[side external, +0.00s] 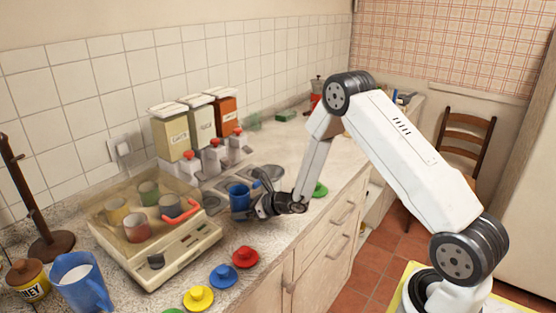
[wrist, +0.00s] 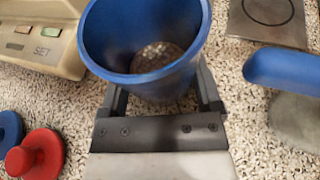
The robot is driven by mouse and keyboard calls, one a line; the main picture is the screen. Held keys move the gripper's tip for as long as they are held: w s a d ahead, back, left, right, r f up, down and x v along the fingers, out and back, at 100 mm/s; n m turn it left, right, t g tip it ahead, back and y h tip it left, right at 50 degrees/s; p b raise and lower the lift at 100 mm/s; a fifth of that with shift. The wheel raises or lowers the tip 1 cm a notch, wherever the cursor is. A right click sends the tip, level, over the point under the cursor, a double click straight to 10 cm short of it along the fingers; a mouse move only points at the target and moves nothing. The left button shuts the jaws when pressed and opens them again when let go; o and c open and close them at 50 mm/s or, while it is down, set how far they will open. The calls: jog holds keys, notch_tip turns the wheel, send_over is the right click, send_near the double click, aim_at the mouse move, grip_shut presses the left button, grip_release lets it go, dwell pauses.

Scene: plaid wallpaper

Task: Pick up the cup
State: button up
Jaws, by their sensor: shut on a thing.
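A blue cup (side external: 239,196) stands on or just above the speckled counter, beside the right end of the cream appliance. In the wrist view the blue cup (wrist: 146,45) fills the upper middle, and its open top and speckled inside show. My gripper (side external: 257,205) reaches it from the right, low over the counter. In the wrist view the two fingers of my gripper (wrist: 162,98) lie on either side of the cup and are shut on it. I cannot tell whether the cup's base touches the counter.
The cream appliance (side external: 175,245) with several cups under a clear cover stands left of the cup. A blue pitcher (side external: 77,280) and a honey jar (side external: 28,281) are at the front left. Red (side external: 246,257), blue (side external: 223,275) and yellow (side external: 198,298) lids lie along the front edge.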

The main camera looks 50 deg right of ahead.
jog(key=shift+r, duration=1.4)
jog(key=s+a+r, duration=0.1)
jog(key=s+r, duration=0.8)
jog(key=s, duration=0.4)
jog(key=shift+s+a+r, duration=0.35)
jog(key=shift+s, duration=0.1)
jog(key=shift+r, duration=0.2)
dwell(0.4)
jog(key=shift+r, duration=2.35)
jog(key=w+d+r, duration=0.2)
jog(key=w+d, duration=1.1)
jog(key=w, duration=0.1)
jog(key=w+d+f, duration=0.2)
jog(key=w+d, duration=0.3)
jog(key=d, duration=0.8)
jog(key=f, duration=1.5)
jog(key=shift+w+f, duration=0.25)
jog(key=shift+f, duration=0.15)
